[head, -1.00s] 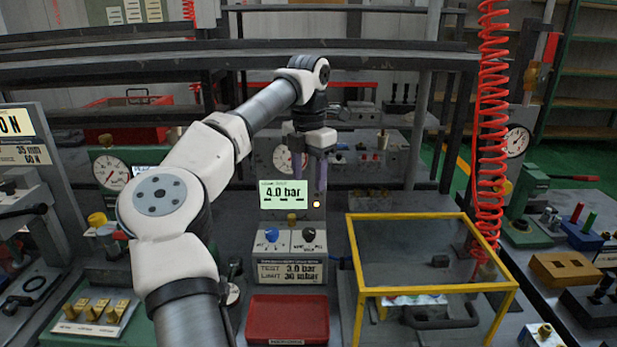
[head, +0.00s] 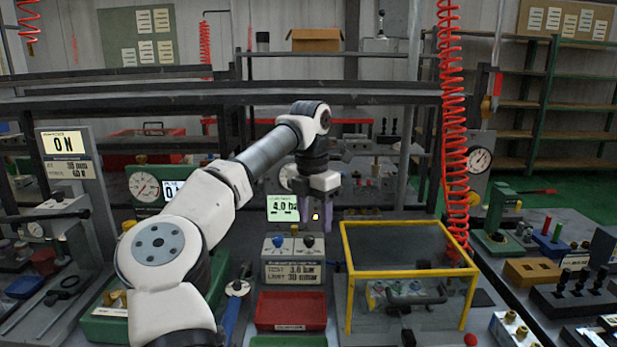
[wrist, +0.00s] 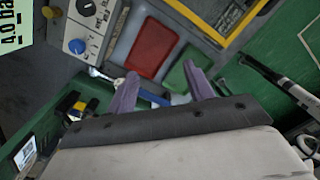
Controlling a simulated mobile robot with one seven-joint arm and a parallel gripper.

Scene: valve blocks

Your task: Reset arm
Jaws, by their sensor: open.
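My gripper (head: 319,211) hangs from my arm over the middle of the bench, fingers pointing down, in front of the display that reads 4.0 in the head view. Its two purple fingers are spread with nothing between them; they also show in the wrist view (wrist: 160,92). In the wrist view, a red tray (wrist: 151,47) and a green tray (wrist: 187,87) lie beyond the fingers. The display (head: 282,207) is partly hidden by my gripper in the head view.
A yellow-framed clear box (head: 343,279) stands right of the red tray (head: 290,311). A knob panel (head: 292,247) with a blue and a black knob sits behind the tray. A red coiled hose (head: 453,120) hangs above the box. Dark rails (head: 180,97) cross behind my arm.

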